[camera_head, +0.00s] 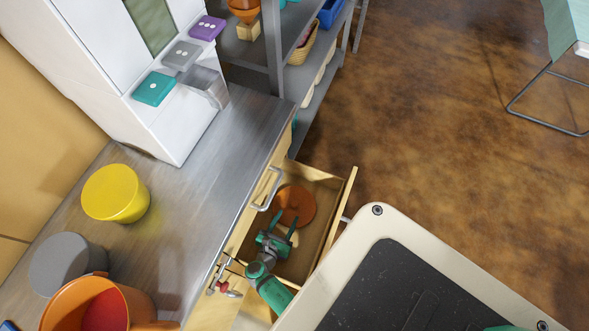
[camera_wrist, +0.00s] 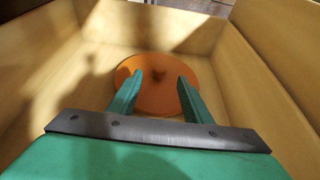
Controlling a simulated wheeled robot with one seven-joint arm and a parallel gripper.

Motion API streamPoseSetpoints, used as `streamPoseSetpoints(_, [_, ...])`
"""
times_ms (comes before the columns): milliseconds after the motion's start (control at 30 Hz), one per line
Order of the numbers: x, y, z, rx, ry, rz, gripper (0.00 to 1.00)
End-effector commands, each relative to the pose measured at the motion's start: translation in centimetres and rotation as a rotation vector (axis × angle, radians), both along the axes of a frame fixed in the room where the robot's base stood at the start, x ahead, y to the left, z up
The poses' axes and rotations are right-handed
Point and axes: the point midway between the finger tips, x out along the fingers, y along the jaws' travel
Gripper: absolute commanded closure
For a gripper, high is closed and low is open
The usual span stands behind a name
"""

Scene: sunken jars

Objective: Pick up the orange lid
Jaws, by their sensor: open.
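The orange lid (camera_head: 295,203) is a round disc lying in the open wooden drawer (camera_head: 330,182). In the wrist view the lid (camera_wrist: 160,98) lies on the drawer floor, with a darker spot near its middle. My gripper (camera_head: 280,229) is inside the drawer outline, just below the lid in the head view. In the wrist view my gripper (camera_wrist: 160,82) is open, its two green fingers pointing toward the lid and overlapping it in the picture. Nothing is between the fingers. I cannot tell whether the fingertips touch the lid.
The counter beside the drawer holds a yellow pot (camera_head: 115,195), a grey pot (camera_head: 65,262) and an orange pot (camera_head: 75,305). A white dispenser (camera_head: 165,115) and a shelf (camera_head: 300,75) stand behind.

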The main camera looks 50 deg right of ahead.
Motion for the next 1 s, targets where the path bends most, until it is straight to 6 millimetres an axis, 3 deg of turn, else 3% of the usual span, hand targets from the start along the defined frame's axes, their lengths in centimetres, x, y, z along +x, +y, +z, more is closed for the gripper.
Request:
streamPoseSetpoints(233, [0.4, -1.5, -0.6, 0.002, -0.001, -0.002, 0.55])
streamPoseSetpoints(533, [1.5, -5.1, -1.8, 0.003, -0.003, -0.002, 0.55])
streamPoseSetpoints(867, [1.6, -5.6, -2.1, 0.003, -0.002, 0.0, 0.55])
streamPoseSetpoints(1000, [1.6, -5.6, -2.1, 0.003, -0.002, -0.001, 0.88])
